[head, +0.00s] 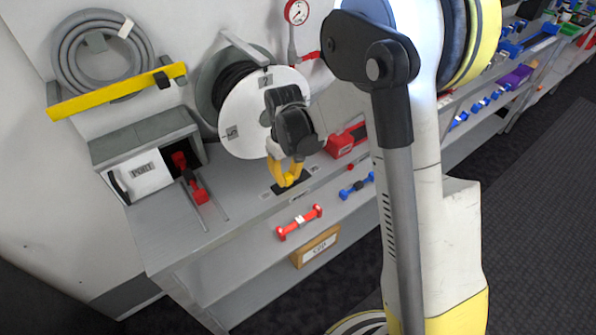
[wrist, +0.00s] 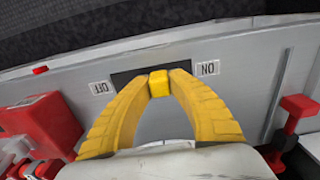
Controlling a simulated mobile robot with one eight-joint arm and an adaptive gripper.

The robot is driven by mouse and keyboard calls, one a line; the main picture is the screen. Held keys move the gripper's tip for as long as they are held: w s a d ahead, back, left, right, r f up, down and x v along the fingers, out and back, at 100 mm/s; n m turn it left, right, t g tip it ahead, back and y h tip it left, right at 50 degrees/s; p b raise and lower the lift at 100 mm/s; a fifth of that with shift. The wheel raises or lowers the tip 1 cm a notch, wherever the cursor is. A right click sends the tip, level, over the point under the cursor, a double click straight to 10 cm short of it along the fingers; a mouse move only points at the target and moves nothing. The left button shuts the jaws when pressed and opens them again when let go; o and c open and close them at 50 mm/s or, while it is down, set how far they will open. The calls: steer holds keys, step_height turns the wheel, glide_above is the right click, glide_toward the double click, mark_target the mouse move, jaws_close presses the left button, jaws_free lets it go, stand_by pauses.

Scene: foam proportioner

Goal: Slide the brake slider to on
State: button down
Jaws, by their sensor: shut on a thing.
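The brake slider's yellow knob (wrist: 159,83) sits between my fingertips in the wrist view. It stands in a dark slot (wrist: 125,78) in the grey bench top. The ON label (wrist: 208,69) is at the slot's right end and the OFF label (wrist: 101,88) at its left end, both upside down. The knob is nearer the ON side. My gripper (wrist: 160,86), with yellow fingers, is shut on the knob from both sides. In the head view my gripper (head: 287,180) is down at the slot, and its fingers hide the knob.
A red-handled slider (head: 200,195) on rails and a box marked PORT (head: 143,173) stand left of the gripper. A hose reel (head: 255,115) is behind it. A red block (head: 346,138) is to the right. A red bar handle (head: 299,222) is on the bench front.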

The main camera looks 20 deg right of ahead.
steer(key=shift+s+a, duration=0.2)
steer(key=shift+a, duration=0.3)
steer(key=shift+s+a, duration=0.15)
steer(key=shift+a, duration=0.3)
steer(key=c, duration=1.3)
jaws_free()
steer(key=shift+c, duration=0.2)
steer(key=shift+o, duration=0.6)
steer(key=shift+a, duration=0.2)
steer(key=shift+d, duration=0.1)
step_height(320, 180, up, 12)
